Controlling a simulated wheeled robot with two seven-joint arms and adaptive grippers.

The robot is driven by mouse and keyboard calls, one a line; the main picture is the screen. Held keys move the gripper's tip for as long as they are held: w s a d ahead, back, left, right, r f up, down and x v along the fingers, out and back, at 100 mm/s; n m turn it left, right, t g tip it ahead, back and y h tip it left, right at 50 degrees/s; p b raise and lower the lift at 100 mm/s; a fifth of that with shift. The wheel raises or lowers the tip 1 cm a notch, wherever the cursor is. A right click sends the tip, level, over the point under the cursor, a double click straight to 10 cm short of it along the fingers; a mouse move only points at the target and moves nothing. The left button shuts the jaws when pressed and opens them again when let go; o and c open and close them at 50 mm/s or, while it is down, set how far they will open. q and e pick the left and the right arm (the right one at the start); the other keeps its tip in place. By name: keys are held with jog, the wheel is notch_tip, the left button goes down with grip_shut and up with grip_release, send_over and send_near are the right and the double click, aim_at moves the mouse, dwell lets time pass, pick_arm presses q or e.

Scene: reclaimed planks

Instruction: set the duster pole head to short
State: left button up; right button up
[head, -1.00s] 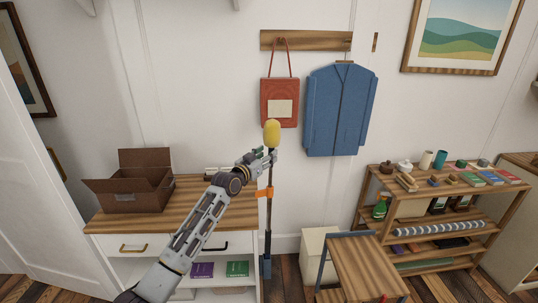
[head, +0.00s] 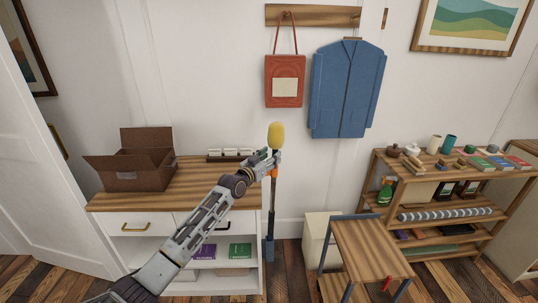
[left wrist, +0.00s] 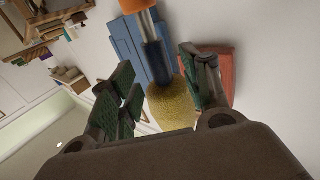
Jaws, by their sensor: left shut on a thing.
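The duster pole (head: 271,215) stands upright just right of the white cabinet, its yellow duster head (head: 275,136) at the top and an orange collar (head: 273,173) close below. My left gripper (head: 271,160) is shut on the duster pole between the head and the collar. In the left wrist view, the fingers (left wrist: 158,70) flank the dark upper part of the pole, with the yellow head (left wrist: 171,106) near the palm and the orange collar (left wrist: 137,5) at the top edge. A short silver length shows by the collar. My right gripper is not in view.
A cabinet (head: 110,203) with an open brown box (head: 135,178) stands left of the pole. A red bag (head: 285,68) and blue jacket (head: 345,90) hang behind. A white bin (head: 318,240), wooden step stool (head: 370,246) and stocked shelf (head: 450,232) stand to the right.

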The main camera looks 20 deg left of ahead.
pick_arm(q)
jog(key=shift+w+a+f, duration=0.1)
jog(key=shift+a+f, duration=0.1)
jog(key=shift+f, duration=0.1)
jog(key=o, duration=0.9)
jog(key=shift+w+d+f, duration=0.1)
jog(key=shift+f, duration=0.05)
jog(key=shift+f+v, duration=0.15)
jog(key=shift+v, duration=2.55)
jog(key=shift+f+v, duration=0.15)
jog(key=shift+v, duration=2.6)
